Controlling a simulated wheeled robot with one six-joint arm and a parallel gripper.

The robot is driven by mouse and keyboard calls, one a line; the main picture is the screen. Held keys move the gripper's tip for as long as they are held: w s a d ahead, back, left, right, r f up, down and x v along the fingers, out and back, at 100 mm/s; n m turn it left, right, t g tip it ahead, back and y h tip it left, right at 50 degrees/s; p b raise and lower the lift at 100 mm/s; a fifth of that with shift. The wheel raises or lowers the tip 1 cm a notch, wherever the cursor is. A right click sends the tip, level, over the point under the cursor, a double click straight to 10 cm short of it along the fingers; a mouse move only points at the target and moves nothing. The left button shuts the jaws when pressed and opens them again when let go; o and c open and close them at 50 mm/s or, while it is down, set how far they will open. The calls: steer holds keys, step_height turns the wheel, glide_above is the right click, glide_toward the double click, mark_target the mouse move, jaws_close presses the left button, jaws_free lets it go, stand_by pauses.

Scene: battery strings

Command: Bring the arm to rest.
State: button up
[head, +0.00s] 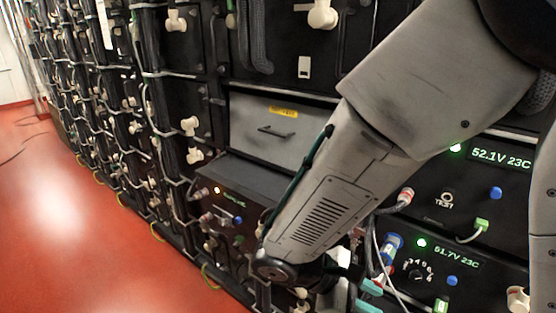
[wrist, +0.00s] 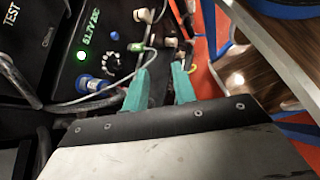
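My arm (head: 335,200) reaches down across the front of the battery rack, with its wrist low in the head view. My gripper (head: 373,297) has teal fingers, partly cut off by the lower edge. In the wrist view, my gripper (wrist: 161,78) shows two teal fingers standing apart with nothing held between them. Beyond the left finger is a battery module (wrist: 97,45) with a lit display, a knob and a blue connector (wrist: 90,85). A green plug (wrist: 140,48) appears close to the left fingertip; I cannot tell whether they touch.
The upper module display (head: 500,157) reads 52.1V 23C. The lower display (head: 455,257) reads 51.7V 23C. Loose cables (head: 385,265) hang beside my wrist. A grey drawer (head: 260,112) is left of my arm. Red floor (head: 60,215) is open at left. A wood-patterned surface (wrist: 240,70) shows at right in the wrist view.

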steer(key=s+d+r+m+t+y, duration=0.1)
steer(key=s+d+r+m+y, duration=0.3)
steer(key=r+m+y, duration=0.1)
steer(key=s+d+r+m+t+y, duration=0.1)
steer(key=s+d+r+m+y, duration=0.3)
steer(key=r+m, duration=0.4)
step_height(320, 180, up, 3)
steer(key=shift+s+d+f+y, duration=0.2)
steer(key=shift+s+d+y, duration=0.1)
steer(key=shift+d+y, duration=0.6)
